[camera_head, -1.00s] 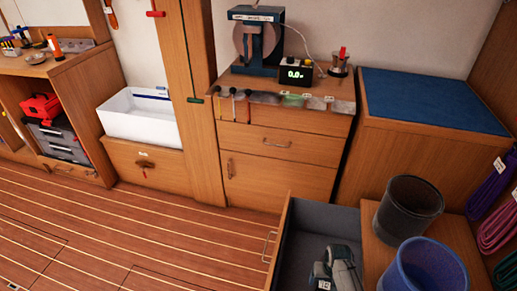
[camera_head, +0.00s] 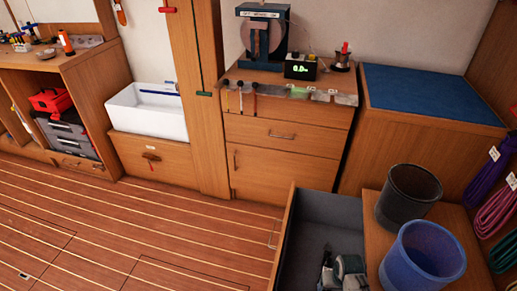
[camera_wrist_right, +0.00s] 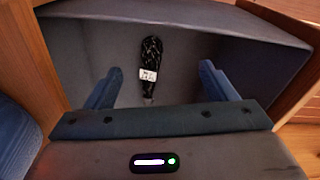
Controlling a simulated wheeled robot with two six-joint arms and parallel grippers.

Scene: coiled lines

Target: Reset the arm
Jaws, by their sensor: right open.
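My right gripper shows in the right wrist view (camera_wrist_right: 158,76) with its two blue fingers wide apart and nothing between them. Beyond the fingers, a black coiled line (camera_wrist_right: 151,55) with a white tag lies on the floor of the open grey drawer (camera_wrist_right: 220,45). In the head view a dark grey-green shape, which seems to be my right gripper (camera_head: 347,268), is at the bottom edge over the open drawer (camera_head: 325,215). The coil cannot be told clearly there. My left gripper is not in view.
A black bucket (camera_head: 408,200) and a blue bucket (camera_head: 423,262) stand on a wooden top right of the drawer. Purple and pink coiled lines (camera_head: 490,180) hang at the right wall. A bench with a digital display (camera_head: 300,68) stands behind. The wooden floor at left is clear.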

